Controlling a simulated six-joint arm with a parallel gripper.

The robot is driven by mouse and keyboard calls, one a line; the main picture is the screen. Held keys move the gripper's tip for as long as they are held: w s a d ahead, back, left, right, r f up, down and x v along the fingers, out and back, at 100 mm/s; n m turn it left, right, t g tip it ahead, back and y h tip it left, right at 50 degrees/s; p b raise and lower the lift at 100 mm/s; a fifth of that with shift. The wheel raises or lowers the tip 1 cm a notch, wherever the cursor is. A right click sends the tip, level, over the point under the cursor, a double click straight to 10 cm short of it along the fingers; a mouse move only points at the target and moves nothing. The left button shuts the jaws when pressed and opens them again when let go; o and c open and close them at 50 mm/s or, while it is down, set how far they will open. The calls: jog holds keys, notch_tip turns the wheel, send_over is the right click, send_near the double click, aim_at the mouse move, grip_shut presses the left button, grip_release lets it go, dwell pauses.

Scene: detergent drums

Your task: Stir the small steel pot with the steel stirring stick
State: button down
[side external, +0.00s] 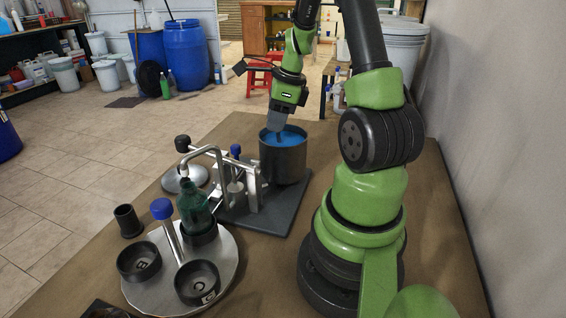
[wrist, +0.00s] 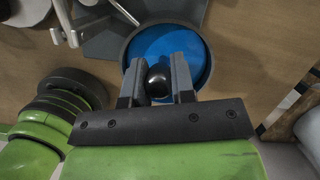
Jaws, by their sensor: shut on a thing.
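The small steel pot (side external: 283,162) stands on the dark base plate at the far end of the bench, with blue liquid inside. In the wrist view the pot (wrist: 207,84) lies beneath my gripper (wrist: 158,66), its rim round the blue liquid. My gripper (side external: 277,127) points down over the pot, its fingertips at about rim height. It is shut on the steel stirring stick (wrist: 158,80), whose dark rounded top shows between the fingers. The rest of the stick is hidden by the fingers and pot, so its depth cannot be told.
A metal lever stand (side external: 252,188) is close left of the pot on the base plate (side external: 272,215). A round turntable (side external: 226,281) with black cups and a green bottle (side external: 193,208) is nearer the camera. A black cup (side external: 128,221) stands left. A wall borders the right.

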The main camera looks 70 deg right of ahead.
notch_tip(320, 180, up, 11)
jog(key=shift+f, duration=0.2)
dwell(0.6)
dwell(0.5)
notch_tip(320, 180, up, 4)
jog(key=shift+f, duration=0.1)
dwell(0.3)
